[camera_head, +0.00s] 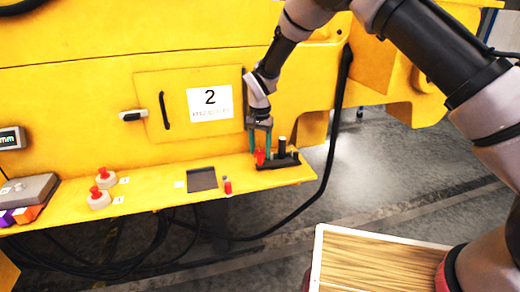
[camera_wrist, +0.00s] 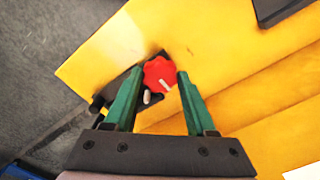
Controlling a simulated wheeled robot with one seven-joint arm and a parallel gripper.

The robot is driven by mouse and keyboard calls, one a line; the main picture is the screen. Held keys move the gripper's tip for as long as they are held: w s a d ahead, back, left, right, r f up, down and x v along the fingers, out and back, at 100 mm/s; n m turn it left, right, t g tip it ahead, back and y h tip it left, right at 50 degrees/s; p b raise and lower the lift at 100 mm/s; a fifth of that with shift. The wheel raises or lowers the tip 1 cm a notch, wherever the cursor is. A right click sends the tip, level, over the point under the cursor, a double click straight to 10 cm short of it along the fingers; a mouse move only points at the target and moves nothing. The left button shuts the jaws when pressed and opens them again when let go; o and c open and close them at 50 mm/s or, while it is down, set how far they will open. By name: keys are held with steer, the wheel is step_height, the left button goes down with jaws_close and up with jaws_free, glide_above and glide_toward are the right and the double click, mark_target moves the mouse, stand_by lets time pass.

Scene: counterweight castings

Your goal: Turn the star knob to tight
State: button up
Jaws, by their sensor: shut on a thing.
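The red star knob (camera_wrist: 159,73) sits over a black fixture at the right end of the yellow ledge, with a small white mark on its face. It also shows in the head view (camera_head: 260,157). My gripper (camera_wrist: 155,82) reaches down onto it from above, its green fingers on either side of the knob. The gripper is shut on the knob. In the head view the fingers (camera_head: 260,148) partly hide the knob. I cannot read any tight marking.
The black fixture (camera_head: 278,162) has upright dark posts right of the knob. A panel labelled 2 (camera_head: 210,102) stands behind. A dark cable hangs at right.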

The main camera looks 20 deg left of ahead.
mark_target(260, 152)
stand_by(0.4)
steer(key=o, duration=1.4)
steer(key=shift+c, duration=0.2)
steer(key=shift+r, duration=0.1)
step_height(260, 152, up, 11)
steer(key=shift+f, duration=0.2)
